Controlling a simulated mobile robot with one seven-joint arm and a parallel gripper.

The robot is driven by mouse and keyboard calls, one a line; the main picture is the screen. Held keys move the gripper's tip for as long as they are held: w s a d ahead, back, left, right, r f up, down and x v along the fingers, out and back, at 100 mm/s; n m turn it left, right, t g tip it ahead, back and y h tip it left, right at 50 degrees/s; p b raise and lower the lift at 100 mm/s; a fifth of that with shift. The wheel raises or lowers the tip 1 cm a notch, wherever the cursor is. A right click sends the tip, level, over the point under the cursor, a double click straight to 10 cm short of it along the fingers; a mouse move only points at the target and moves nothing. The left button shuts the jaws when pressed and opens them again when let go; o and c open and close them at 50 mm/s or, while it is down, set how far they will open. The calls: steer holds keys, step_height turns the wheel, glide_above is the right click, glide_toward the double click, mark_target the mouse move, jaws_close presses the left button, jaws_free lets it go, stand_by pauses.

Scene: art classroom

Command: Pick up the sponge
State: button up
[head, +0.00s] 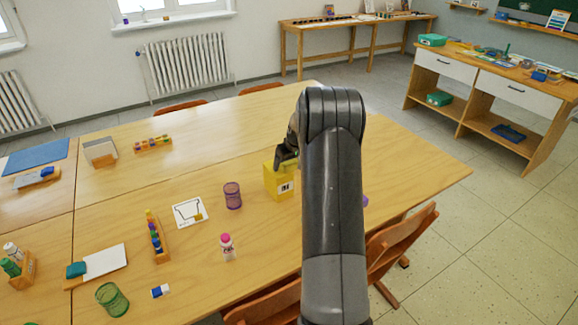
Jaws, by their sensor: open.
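No object is clearly recognizable as the sponge. A small teal block (77,269) at the left end of a white pad and a small yellow-brown block (198,217) on a white sheet could be sponges, but I cannot tell. My gripper (284,160) is open, pointing down at the top of a yellow box (279,183) with a printed label. Whether it touches the box is unclear. My arm hides part of the table to the right of the box, where a bit of something purple (365,201) shows.
On the wooden table (350,140) stand a purple mesh cup (232,195), a pink-capped bottle (227,247), a green mesh cup (112,299) and a rack of small bottles (158,237). Chairs (400,245) line the near edge. The table's back right is clear.

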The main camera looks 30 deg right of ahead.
steer(key=shift+c, duration=0.2)
steer(key=c, duration=1.1)
steer(key=shift+r, duration=0.1)
